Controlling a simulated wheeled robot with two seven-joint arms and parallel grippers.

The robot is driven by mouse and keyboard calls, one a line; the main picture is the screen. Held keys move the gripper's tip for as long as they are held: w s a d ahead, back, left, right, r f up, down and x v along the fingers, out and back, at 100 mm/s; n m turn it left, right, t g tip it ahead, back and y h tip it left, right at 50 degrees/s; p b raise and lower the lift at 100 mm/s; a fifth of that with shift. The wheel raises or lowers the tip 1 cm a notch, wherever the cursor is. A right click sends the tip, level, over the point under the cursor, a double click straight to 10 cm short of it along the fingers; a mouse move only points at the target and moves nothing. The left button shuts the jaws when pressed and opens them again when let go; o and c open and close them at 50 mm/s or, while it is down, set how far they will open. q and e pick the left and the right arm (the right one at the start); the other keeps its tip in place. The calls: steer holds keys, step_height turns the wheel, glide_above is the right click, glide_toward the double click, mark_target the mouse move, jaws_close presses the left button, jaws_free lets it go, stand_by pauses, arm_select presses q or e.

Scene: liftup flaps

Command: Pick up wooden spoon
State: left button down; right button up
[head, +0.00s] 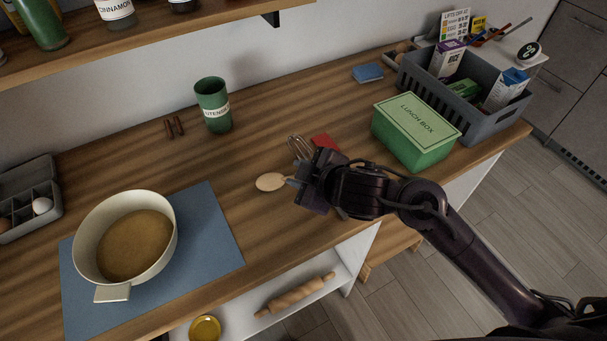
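The wooden spoon (271,181) is near the middle of the counter in the head view, with its pale bowl pointing left. Its handle is hidden behind my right gripper (292,182). The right gripper comes in from the right, with its fingertips at the spoon just beside the bowl. The gripper's body covers the finger gap, so I cannot tell whether it is shut on the spoon. I also cannot tell whether the spoon touches the counter. My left gripper is not in view.
A whisk (299,146) and a red item (325,141) lie just behind the gripper. A green lunch box (418,128) and grey crate (468,123) stand right. A pot (92,222) sits on a blue mat (209,235) at left. A green utensil cup (212,100) stands behind.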

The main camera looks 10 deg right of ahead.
steer(key=d+n+g, duration=0.1)
steer(key=w+d+n+g, duration=0.1)
steer(key=d+n, duration=0.1)
steer(key=w+d+n+g, duration=0.1)
steer(key=n, duration=0.1)
steer(key=shift+w+d+f+y, duration=0.2)
steer(key=shift+f+y, duration=0.1)
steer(key=shift+f, duration=0.05)
steer(key=d+g, duration=0.1)
steer(key=d, duration=0.3)
steer(key=d+g+h, duration=0.1)
steer(key=d, duration=0.3)
steer(key=shift+s, duration=0.2)
steer(key=p+x, duration=0.1)
steer(key=x, duration=0.6)
steer(key=shift+w+a, duration=0.15)
steer(key=shift+a, duration=0.05)
steer(key=shift+c, duration=0.2)
jaws_close()
